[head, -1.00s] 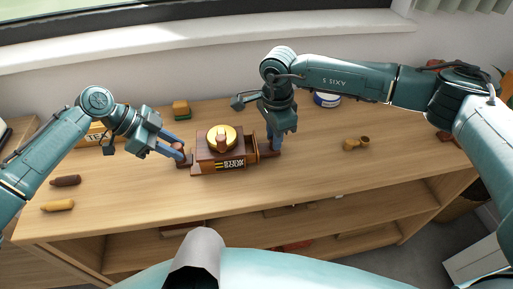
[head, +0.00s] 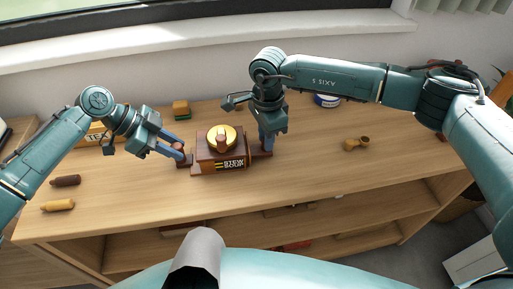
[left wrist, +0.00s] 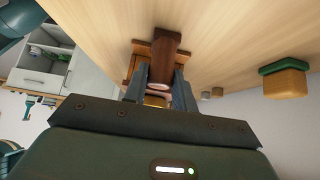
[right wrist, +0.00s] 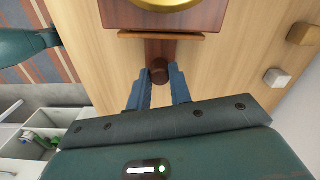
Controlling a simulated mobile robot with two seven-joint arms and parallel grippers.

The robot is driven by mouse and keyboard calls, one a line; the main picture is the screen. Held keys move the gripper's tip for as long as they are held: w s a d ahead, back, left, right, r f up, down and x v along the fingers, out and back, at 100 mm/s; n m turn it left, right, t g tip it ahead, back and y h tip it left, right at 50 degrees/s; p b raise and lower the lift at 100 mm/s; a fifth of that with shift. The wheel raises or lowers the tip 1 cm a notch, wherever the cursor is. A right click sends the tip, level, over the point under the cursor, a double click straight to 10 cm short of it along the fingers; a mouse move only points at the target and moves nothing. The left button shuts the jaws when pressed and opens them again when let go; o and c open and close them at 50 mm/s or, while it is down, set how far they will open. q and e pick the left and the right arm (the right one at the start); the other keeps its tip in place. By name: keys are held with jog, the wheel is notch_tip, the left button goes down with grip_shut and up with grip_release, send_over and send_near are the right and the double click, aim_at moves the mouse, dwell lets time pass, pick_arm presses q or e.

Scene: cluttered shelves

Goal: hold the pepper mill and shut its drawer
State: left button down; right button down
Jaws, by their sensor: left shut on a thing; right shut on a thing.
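The pepper mill (head: 207,163), a dark brown wooden box with a round brass top and a lettered front, stands upright on the wooden shelf top. My left gripper (head: 182,153) is shut on the brown handle (left wrist: 165,45) sticking out from the mill's left side. My right gripper (head: 266,147) is shut on the dark round knob (right wrist: 159,70) of the drawer on the mill's right side. In the head view the drawer (head: 257,153) shows little gap from the box; whether it is fully in cannot be told. The right fingers partly hide it.
Two bottle-shaped things, one brown (head: 65,181) and one tan (head: 57,206), lie at the left. A small wooden object (head: 356,145) lies at the right. The shelf top in front is clear.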

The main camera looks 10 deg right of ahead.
jog(key=shift+a, duration=0.35)
jog(key=c, duration=1.2)
grip_release()
notch_tip(320, 180, up, 12)
jog(key=shift+r, duration=0.1)
